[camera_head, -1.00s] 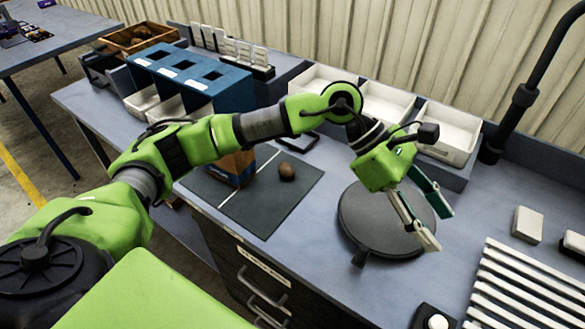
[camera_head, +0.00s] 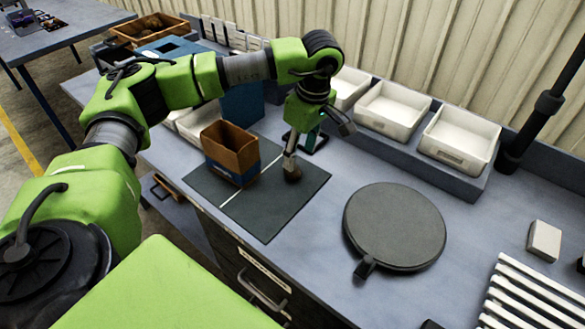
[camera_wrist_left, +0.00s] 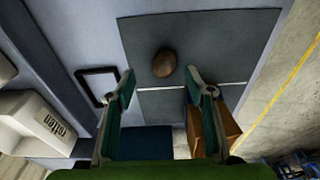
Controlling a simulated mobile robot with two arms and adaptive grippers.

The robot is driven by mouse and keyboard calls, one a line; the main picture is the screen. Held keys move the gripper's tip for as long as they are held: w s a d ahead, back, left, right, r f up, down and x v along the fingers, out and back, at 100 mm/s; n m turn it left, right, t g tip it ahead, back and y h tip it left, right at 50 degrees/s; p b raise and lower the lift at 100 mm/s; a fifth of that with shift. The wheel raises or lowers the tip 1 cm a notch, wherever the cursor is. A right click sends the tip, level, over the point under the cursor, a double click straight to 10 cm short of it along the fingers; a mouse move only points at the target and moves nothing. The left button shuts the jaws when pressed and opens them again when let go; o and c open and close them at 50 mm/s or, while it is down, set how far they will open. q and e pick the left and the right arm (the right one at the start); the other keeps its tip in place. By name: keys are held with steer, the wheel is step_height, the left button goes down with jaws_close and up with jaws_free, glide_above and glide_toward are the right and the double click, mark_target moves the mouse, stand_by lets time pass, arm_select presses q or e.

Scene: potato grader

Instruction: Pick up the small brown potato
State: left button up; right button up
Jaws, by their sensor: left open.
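The small brown potato (camera_head: 291,176) lies on the dark mat (camera_head: 268,208), partly hidden by a finger in the head view. In the left wrist view the whole potato (camera_wrist_left: 164,63) shows on the mat (camera_wrist_left: 225,45), a little beyond the fingertips and between their lines. My left gripper (camera_head: 297,160) points down just above the potato. In the left wrist view the left gripper (camera_wrist_left: 160,82) is open with nothing between its fingers. I cannot tell from the head view whether a finger touches the potato. My right gripper is not in view.
An open brown and blue box (camera_head: 232,160) stands on the mat, left of the gripper. A round dark turntable (camera_head: 395,225) is to the right. White bins (camera_head: 392,110) line the back. The bench between mat and turntable is clear.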

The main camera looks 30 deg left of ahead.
mark_target(293, 172)
arm_select(q)
steer(key=shift+a+f, duration=0.1)
steer(key=shift+f, duration=0.45)
steer(key=shift+s+a+f+p, duration=0.15)
steer(key=shift+f+p, duration=0.2)
steer(key=shift+p, duration=0.05)
steer(key=f, duration=0.1)
steer(key=a+f+p, duration=0.1)
steer(key=f, duration=0.1)
steer(key=shift+s+f, duration=0.2)
steer(key=shift+f, duration=0.45)
steer(key=shift+w, duration=0.1)
steer(key=c, duration=1.2)
